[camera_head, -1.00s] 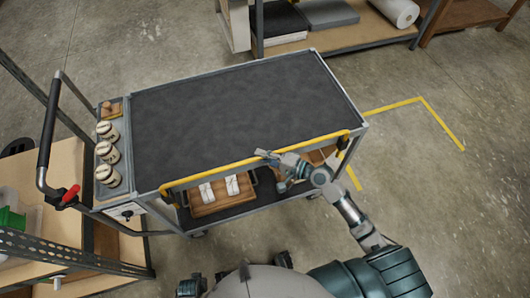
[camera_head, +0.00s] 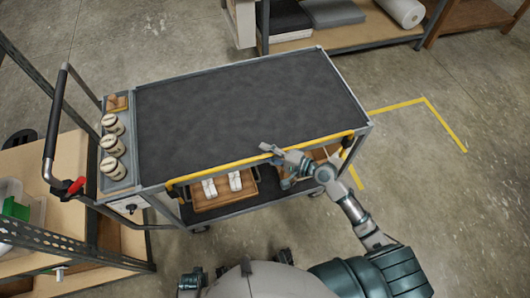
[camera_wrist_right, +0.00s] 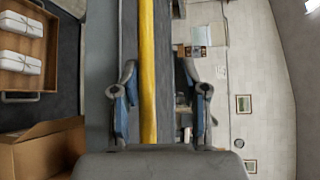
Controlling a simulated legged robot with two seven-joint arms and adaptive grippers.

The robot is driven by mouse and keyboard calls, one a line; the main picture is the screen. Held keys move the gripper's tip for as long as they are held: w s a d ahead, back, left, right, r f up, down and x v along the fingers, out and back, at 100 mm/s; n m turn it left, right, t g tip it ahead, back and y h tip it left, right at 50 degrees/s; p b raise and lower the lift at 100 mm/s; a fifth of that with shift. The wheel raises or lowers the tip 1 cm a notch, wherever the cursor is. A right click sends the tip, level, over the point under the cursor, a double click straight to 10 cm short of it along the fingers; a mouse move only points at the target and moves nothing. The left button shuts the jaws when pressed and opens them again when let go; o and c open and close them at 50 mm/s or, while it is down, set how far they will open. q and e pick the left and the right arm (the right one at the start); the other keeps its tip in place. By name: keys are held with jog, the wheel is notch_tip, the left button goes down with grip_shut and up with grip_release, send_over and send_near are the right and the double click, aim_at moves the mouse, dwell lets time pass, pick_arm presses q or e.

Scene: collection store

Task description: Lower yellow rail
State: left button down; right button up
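The yellow rail (camera_head: 225,165) runs along the near top edge of the grey cart (camera_head: 245,105). It is up, level with the dark top. My right gripper (camera_head: 274,159) is at the rail, right of its middle. In the right wrist view, the rail (camera_wrist_right: 148,70) passes between the two spread fingers of the right gripper (camera_wrist_right: 160,100). The fingers look open, with a gap on each side of the rail. My left gripper is not in view.
On the lower shelf are a wooden tray (camera_head: 208,206) with white bundles and a cardboard box (camera_wrist_right: 42,150). Several lidded jars (camera_head: 111,145) stand on the cart's left end. A rack (camera_head: 60,245) is close at left. Floor right of the cart is clear, with yellow tape (camera_head: 445,120).

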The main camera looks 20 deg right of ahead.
jog(key=shift+d, duration=0.2)
jog(key=shift+a, duration=0.15)
jog(key=v, duration=1.2)
jog(key=shift+f, duration=0.1)
